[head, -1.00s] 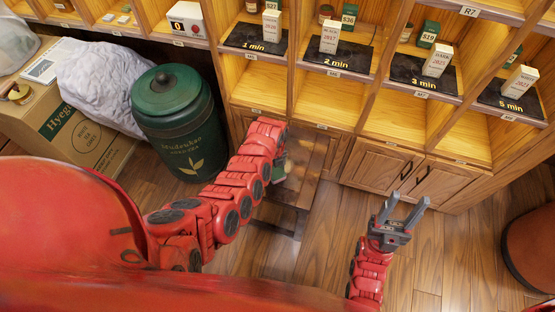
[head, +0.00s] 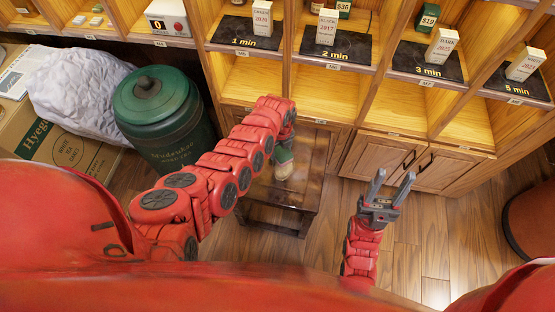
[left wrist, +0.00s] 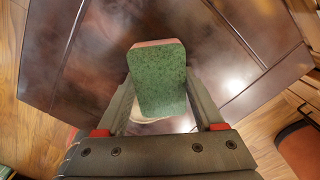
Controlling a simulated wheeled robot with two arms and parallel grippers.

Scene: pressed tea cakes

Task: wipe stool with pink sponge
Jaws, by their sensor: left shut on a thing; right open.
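The stool (head: 312,175) is dark brown wood with a square top, low in front of the shelf unit. Its top (left wrist: 245,75) fills much of the left wrist view and shows glossy reflections and hazy pale areas. My left gripper (left wrist: 160,88) is shut on the sponge (left wrist: 158,82), with a finger on each side. The sponge shows a green speckled face and a thin pink edge. In the head view the sponge (head: 284,152) is over the stool top, partly hidden by my left arm; contact is unclear. My right gripper (head: 384,192) is open and empty, right of the stool.
A shelf unit (head: 395,128) with cupboard doors stands behind the stool. A green canister (head: 165,120), a white sack (head: 75,82) and a cardboard box (head: 70,150) stand at the left. A reddish-brown round seat (head: 535,220) is at the right. Wooden floor is free around my right gripper.

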